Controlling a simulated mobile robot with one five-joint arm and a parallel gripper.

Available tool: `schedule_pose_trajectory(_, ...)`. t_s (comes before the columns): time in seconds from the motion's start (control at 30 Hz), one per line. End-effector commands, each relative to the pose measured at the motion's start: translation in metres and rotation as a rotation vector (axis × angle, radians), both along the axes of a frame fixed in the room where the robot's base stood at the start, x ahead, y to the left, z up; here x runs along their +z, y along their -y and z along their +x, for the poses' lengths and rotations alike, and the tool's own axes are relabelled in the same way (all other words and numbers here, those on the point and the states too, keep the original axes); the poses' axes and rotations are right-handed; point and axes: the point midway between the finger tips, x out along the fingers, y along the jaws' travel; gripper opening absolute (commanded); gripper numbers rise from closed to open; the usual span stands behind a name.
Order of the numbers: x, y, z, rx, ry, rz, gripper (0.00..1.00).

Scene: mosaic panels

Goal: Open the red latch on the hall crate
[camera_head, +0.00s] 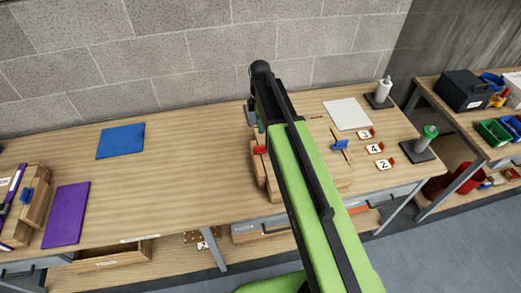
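A red latch (260,150) shows on a wooden crate (255,168) on the workbench, just left of my green arm. My arm crosses in front of this crate and hides much of it; no label naming it is legible. A blue latch (340,145) shows on the right side of the arm, on a wooden part; I cannot tell if this belongs to the same crate. My gripper (256,116) hangs from the arm's far end, above and behind the red latch. It is small and dark, its fingers mostly hidden, and it appears apart from the latch.
A blue panel (121,141) and a purple panel (66,214) lie on the left bench. Another crate (36,207) with a blue latch stands at far left. A white sheet (347,113), numbered orange tags (375,149) and bottles on dark bases are at right. The bench's middle is clear.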

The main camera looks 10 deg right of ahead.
Motion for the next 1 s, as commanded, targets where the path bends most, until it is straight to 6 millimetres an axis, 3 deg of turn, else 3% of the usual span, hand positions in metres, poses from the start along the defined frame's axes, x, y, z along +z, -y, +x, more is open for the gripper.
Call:
schedule_pose_trajectory(0.03, -0.023, 0.001, 0.0, -0.001, 0.0, 0.0, 0.33)
schedule_pose_trajectory(0.5, -0.114, 0.003, 0.0, -0.004, 0.0, 0.0, 0.33)
schedule_pose_trajectory(0.63, -0.126, 0.003, 0.0, -0.004, 0.0, 0.0, 0.33)
schedule_pose_trajectory(0.93, -0.125, 0.003, 0.0, -0.005, 0.0, 0.0, 0.33)
schedule_pose_trajectory(1.0, -0.125, 0.003, 0.0, -0.005, 0.0, 0.0, 0.24)
